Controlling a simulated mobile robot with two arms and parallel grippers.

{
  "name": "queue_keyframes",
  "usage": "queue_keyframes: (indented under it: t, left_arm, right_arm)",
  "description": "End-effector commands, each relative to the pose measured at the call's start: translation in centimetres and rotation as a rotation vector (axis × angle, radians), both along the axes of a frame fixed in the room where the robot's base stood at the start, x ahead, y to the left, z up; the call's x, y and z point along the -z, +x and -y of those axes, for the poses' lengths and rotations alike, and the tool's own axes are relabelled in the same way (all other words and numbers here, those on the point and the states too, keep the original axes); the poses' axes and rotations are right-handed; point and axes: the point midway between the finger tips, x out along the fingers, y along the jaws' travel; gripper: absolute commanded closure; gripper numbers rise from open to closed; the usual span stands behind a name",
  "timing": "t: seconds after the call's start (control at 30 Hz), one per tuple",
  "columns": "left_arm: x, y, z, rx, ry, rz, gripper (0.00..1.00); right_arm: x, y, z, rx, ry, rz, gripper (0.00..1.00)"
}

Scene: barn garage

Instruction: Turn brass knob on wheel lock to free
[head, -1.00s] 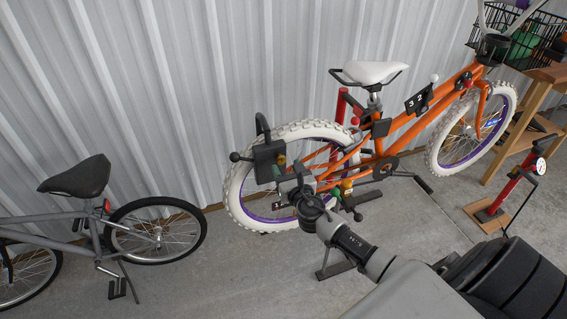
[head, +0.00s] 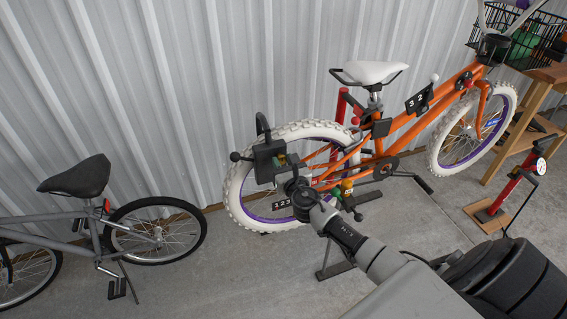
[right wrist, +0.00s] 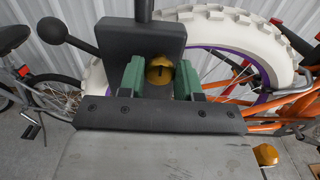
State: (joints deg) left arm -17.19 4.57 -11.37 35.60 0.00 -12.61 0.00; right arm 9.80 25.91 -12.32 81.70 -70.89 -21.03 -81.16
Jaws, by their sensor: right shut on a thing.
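The wheel lock (head: 262,163) is a black box with a shackle on top and a dark ball-ended lever at its left, set at the orange bike's white rear tyre (head: 236,190). Its brass knob (right wrist: 159,70), with a dark slot in its face, shows in the right wrist view. My right gripper (head: 284,166) is at the lock. Its green fingers (right wrist: 160,78) stand on either side of the knob and are shut on it. My left gripper is in neither view.
The orange bike (head: 402,120) stands along the corrugated wall (head: 230,60). A grey bike (head: 75,220) stands to the left. A red floor pump (head: 505,190) and a wooden bench (head: 535,100) are at the right. The floor between the grey bike and my arm is clear.

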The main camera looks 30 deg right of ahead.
Motion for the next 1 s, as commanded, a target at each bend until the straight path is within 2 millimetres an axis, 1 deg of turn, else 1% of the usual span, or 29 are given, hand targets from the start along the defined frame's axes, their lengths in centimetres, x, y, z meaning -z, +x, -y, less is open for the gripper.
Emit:
queue_keyframes:
  t: [0.17,0.37,1.0]
  left_arm:
    - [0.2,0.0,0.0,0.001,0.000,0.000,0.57]
    - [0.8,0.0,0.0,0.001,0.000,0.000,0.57]
    - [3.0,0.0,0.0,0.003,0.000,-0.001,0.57]
  right_arm:
    - [0.1,0.0,0.0,-0.001,0.032,0.008,0.90]
    - [0.2,0.0,0.1,0.001,0.134,0.033,0.90]
    - [0.3,-0.1,0.2,0.001,0.707,0.170,0.90]
